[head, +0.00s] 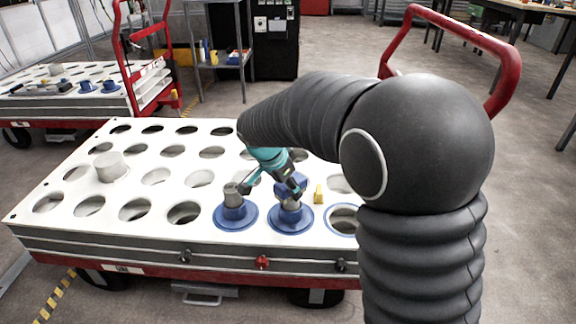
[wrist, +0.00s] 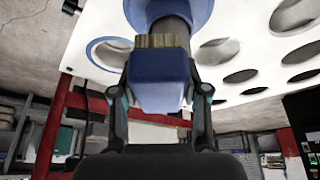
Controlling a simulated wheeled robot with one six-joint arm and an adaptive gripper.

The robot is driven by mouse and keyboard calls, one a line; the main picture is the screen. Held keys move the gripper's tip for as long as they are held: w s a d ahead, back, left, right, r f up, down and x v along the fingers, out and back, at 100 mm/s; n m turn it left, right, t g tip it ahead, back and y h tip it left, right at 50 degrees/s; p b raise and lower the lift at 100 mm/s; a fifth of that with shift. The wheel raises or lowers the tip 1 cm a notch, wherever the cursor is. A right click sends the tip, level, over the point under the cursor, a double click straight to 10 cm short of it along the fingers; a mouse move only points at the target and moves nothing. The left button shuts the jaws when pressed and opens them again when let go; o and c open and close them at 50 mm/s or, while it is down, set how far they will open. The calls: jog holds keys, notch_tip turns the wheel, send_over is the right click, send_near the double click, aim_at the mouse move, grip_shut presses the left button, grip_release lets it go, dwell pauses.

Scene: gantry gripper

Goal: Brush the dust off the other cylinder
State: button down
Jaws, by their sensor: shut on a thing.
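My gripper (head: 283,184) is shut on a blue brush (head: 291,187), over the right one of two blue-based cylinders on the white cart top. In the wrist view, the fingers (wrist: 162,96) clasp the blue brush body (wrist: 160,82), and its tan bristles (wrist: 162,41) point toward a dark cylinder (wrist: 174,24) on a blue flange (wrist: 202,10). I cannot tell whether the bristles touch it. In the head view, this right cylinder (head: 290,203) is partly hidden by the brush. The left cylinder (head: 233,196), grey, stands upright on its blue flange (head: 235,217). Dust is too small to see.
The white cart top (head: 62,205) has many round holes. A blue-ringed hole (head: 345,219) is right of the cylinders. A small yellow piece (head: 319,193) stands near the brush. A wide pale cylinder (head: 110,167) stands at the left. Another cart (head: 55,103) is behind.

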notch_tip(320, 180, up, 8)
jog(key=p, duration=0.3)
jog(key=shift+w+d, duration=0.1)
jog(key=shift+d, duration=0.05)
dwell(0.5)
